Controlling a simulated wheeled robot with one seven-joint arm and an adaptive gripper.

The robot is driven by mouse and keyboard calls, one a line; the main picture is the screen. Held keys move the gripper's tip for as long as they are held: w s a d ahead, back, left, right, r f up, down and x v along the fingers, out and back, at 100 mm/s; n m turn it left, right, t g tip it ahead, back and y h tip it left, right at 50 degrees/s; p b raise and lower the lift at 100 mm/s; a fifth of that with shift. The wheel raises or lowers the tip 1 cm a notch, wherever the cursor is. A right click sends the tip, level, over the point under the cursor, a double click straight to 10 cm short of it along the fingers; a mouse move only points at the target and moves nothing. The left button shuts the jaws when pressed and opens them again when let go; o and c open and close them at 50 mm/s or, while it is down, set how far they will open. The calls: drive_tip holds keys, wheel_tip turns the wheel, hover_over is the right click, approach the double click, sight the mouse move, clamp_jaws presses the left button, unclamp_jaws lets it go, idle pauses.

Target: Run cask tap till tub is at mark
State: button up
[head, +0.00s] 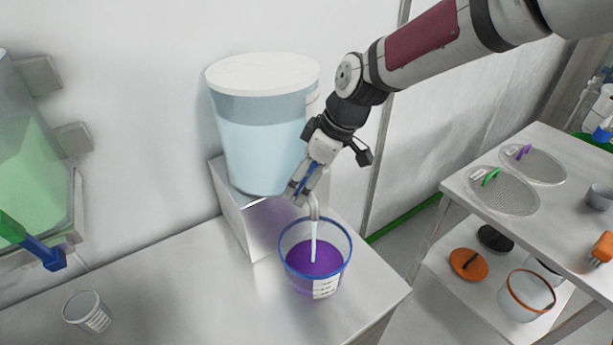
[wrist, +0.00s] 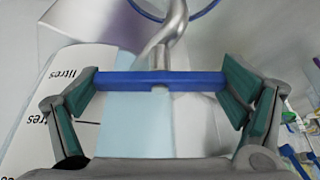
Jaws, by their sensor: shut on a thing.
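The clear cask (head: 262,150) of pale blue liquid, with a white lid, stands on a metal block. My gripper (head: 302,188) is at its tap (head: 314,207). In the wrist view my gripper (wrist: 160,88) is shut on the blue tap handle (wrist: 130,80), which lies crosswise between the fingers, with the metal spout (wrist: 168,42) beyond. The blue-rimmed clear tub (head: 325,287) stands upright under the spout. A pale stream falls from the spout into it. Purple shows in its lower part. I cannot make out the mark or the exact level.
A small clear cup (head: 87,312) stands at the bench's left. A green-filled tank (head: 30,160) with a blue-handled tap is at far left. A metal cart (head: 560,150) with mesh discs and an orange-rimmed tub (head: 527,295) stands right. The bench (head: 190,290) between cup and tub is clear.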

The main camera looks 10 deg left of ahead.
drive_tip(key=shift+n, duration=0.5)
drive_tip(key=o, duration=0.9)
drive_tip(key=shift+r, duration=0.1)
drive_tip(key=v, duration=1.1)
drive_tip(key=shift+w+d+r, duration=0.15)
drive_tip(key=shift+r, duration=0.2)
